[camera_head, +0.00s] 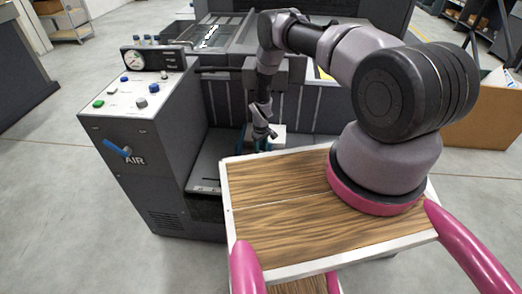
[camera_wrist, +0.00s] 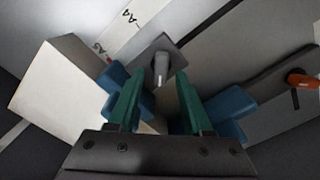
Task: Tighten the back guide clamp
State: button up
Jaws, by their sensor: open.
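My gripper (camera_wrist: 158,92) has teal fingers with blue outer parts and is open, with a gap between the fingertips. In the wrist view a grey lever or knob (camera_wrist: 161,66) on a dark plate (camera_wrist: 162,45) shows just beyond that gap. It appears to be a clamp handle; I cannot tell whether it is the back guide clamp. I see no contact between it and the fingers. A pale block (camera_wrist: 62,88) lies left of the fingers. In the head view my gripper (camera_head: 260,141) is low in the machine's bay, and the handle cannot be made out.
A scale strip (camera_wrist: 127,28) marked A4 and A5 runs past the plate. An orange lever (camera_wrist: 301,80) sits on a grey bar at the right. The grey machine's control box (camera_head: 140,105), with buttons, a gauge and a blue handle (camera_head: 117,147), stands left of my arm.

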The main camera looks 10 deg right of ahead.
grip_shut()
jog(key=shift+m, duration=0.3)
jog(key=m, duration=0.3)
jog(key=shift+d+m, duration=0.15)
jog(key=shift+m, duration=0.15)
jog(key=m, duration=0.4)
jog(key=shift+d+m, duration=0.2)
jog(key=shift+m, duration=0.1)
jog(key=m, duration=0.4)
jog(key=shift+s+d, duration=0.1)
jog(key=shift+d, duration=0.05)
jog(key=m, duration=0.5)
jog(key=shift+s+d, duration=0.1)
